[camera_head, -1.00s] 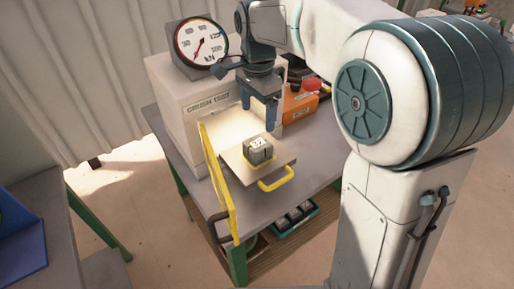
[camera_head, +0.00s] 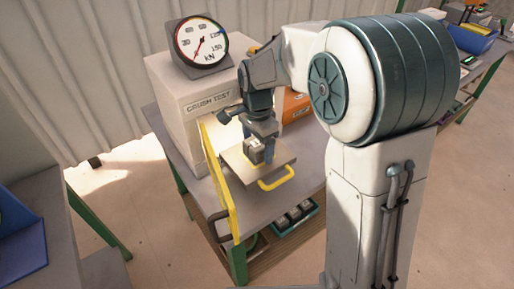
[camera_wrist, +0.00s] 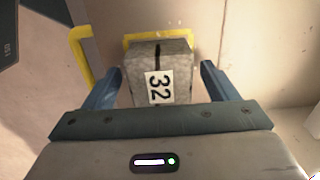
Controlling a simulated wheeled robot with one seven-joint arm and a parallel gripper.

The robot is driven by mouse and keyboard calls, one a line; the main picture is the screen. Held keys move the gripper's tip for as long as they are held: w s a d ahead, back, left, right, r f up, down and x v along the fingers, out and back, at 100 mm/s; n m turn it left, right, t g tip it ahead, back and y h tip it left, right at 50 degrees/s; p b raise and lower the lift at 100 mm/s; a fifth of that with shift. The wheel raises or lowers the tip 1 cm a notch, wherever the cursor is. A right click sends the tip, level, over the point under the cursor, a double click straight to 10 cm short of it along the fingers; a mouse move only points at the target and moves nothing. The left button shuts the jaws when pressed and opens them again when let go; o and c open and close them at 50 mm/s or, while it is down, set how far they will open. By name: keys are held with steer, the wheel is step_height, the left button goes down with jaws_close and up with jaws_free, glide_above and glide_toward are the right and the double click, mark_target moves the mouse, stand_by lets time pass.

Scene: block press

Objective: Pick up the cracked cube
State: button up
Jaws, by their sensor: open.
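The cracked cube (camera_head: 254,151) is a grey concrete block on the pulled-out tray (camera_head: 277,170) of the crush-test press. In the wrist view the cube (camera_wrist: 160,68) shows a white label reading 32 and a dark line down from its far edge. My gripper (camera_head: 262,160) is at the cube, pointing down. In the wrist view my gripper (camera_wrist: 160,88) is open, with one blue finger on each side of the cube and a gap at each side. The cube's lower part is hidden in the head view.
The crush-test press (camera_head: 196,90) stands behind the tray with a dial gauge (camera_head: 201,42) on top. Its yellow-edged door (camera_head: 218,180) stands open at the tray's left. An orange case (camera_head: 296,105) is behind my arm. A teal bin (camera_head: 294,216) with blocks sits below.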

steer(key=c, duration=1.3)
steer(key=shift+c, duration=0.2)
